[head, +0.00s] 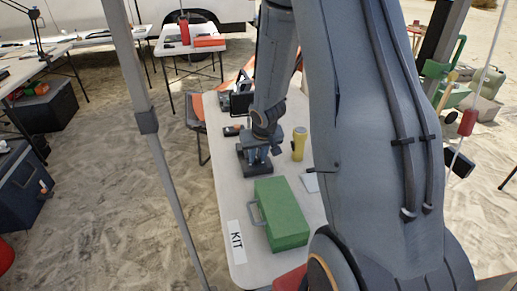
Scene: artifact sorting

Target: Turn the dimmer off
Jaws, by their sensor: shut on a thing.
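My gripper (260,154) points down at the far part of the white table. It is shut on the top of a small dark box, which looks like the dimmer (256,171). The box rests on the table, just beyond the green case. My fingers and wrist hide its knob or slider, so I cannot tell its setting.
A green case (281,213) with a handle and a "KIT" label (236,241) lie on the near part of the white table (230,193). A yellow cylinder (299,143) stands close to the right of my gripper. A dark device (232,130) lies behind it. A tent pole (161,150) stands left.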

